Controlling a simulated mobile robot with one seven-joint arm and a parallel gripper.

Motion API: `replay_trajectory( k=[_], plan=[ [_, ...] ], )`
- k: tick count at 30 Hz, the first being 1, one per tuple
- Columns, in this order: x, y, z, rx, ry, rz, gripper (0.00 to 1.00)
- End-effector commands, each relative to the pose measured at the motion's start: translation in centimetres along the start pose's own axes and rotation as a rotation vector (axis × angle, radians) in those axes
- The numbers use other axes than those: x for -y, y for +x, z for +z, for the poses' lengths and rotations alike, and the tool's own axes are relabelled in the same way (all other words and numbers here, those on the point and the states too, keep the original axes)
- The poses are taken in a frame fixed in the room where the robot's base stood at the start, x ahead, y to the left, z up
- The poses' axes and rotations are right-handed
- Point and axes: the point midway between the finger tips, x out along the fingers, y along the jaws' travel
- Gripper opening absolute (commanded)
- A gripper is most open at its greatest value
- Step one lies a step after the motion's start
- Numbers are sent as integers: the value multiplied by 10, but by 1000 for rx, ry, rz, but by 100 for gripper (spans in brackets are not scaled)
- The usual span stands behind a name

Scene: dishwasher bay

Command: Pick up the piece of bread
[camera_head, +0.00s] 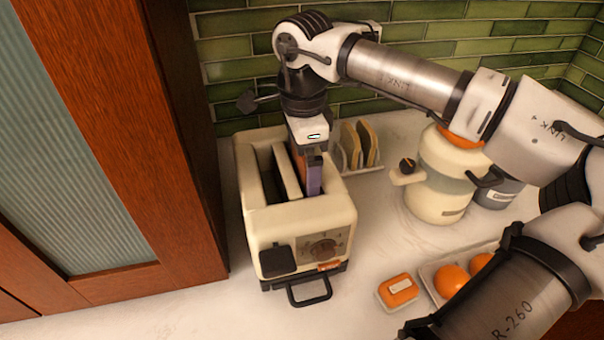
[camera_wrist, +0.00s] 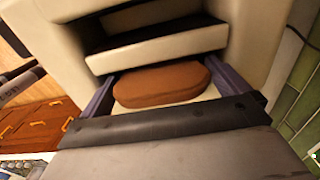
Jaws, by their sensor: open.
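The piece of bread (camera_wrist: 165,84) is a brown slice standing in the nearer slot of a cream toaster (camera_head: 300,222) in the wrist view. My gripper (camera_head: 308,178) points down into the right slot of the toaster in the head view. Its two purple fingers are apart, one on each side of the bread in the wrist view. Whether they touch it I cannot tell. In the head view the gripper hides most of this bread. The toaster's other slot (camera_head: 270,180) is beside it, across a cream divider.
A rack (camera_head: 345,160) with bread slices stands behind the toaster. A cream pot (camera_head: 438,185) is to the right. An orange-topped dish (camera_head: 398,291) and a tray with oranges (camera_head: 453,280) are at the front right. A wooden cabinet (camera_head: 120,120) borders the left.

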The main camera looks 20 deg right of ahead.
Motion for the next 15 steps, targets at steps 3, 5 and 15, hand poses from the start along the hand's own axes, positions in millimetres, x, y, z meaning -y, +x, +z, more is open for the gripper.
replay_trajectory(
  k=[3,5,15],
  plan=[
    [0,20,0,0,0,0,100],
    [0,21,0,-1,0,0,100],
    [0,19,0,0,0,-1,79]
  ],
)
